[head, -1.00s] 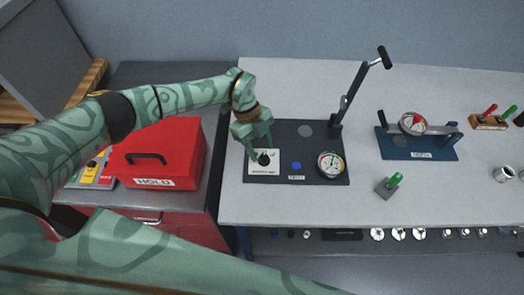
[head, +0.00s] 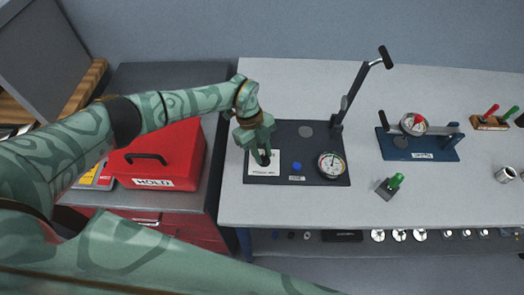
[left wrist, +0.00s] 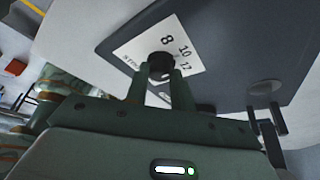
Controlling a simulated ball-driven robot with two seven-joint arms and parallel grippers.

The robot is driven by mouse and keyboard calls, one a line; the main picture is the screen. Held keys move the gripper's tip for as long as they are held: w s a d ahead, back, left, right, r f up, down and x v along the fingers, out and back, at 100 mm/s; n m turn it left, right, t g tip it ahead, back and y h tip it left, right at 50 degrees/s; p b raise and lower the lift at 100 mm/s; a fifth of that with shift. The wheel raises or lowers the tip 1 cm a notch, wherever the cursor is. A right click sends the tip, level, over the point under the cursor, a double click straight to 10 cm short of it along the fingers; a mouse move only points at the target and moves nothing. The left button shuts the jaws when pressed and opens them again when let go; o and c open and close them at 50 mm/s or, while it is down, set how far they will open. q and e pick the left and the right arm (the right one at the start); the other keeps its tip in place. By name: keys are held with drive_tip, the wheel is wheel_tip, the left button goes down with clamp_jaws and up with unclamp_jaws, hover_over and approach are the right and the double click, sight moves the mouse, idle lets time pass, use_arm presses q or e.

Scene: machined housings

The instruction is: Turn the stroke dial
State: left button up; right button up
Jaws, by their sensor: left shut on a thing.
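The stroke dial is a small black knob (left wrist: 161,66) on a white plate (left wrist: 133,50) marked 8, 10 and 12 in the left wrist view. The plate also shows in the head view (head: 258,169), at the left end of a dark base (head: 322,178). My left gripper (head: 264,160) is over the dial, with its two fingers on either side of the knob; it is shut on the knob. The fingers mostly hide the knob in the head view. My right gripper is not in view.
The dark base carries a blue button (head: 296,166), a round gauge (head: 331,165) and an upright lever (head: 350,95). A blue fixture (head: 420,149) and a green-handled block (head: 389,187) stand to the right. A red box (head: 160,154) is at the left.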

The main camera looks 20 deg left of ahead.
use_arm(q)
drive_tip(key=shift+w, duration=0.1)
drive_tip(key=m+b, duration=0.1)
drive_tip(key=m, duration=0.1)
drive_tip(key=m+g+y+b, duration=0.1)
drive_tip(key=m, duration=0.2)
drive_tip(key=shift+w+d+f+y+b, duration=0.1)
drive_tip(key=shift+w+d+y+b, duration=0.05)
drive_tip(key=shift+y+b, duration=0.15)
drive_tip(key=shift+d+m+g+y+b, duration=0.15)
drive_tip(key=shift+m+g+y+b, duration=0.4)
drive_tip(key=shift+m, duration=1.25)
drive_tip(key=shift+b, duration=0.3)
drive_tip(key=o, duration=1)
drive_tip(key=v, duration=1.6)
drive_tip(key=shift+r, duration=0.3)
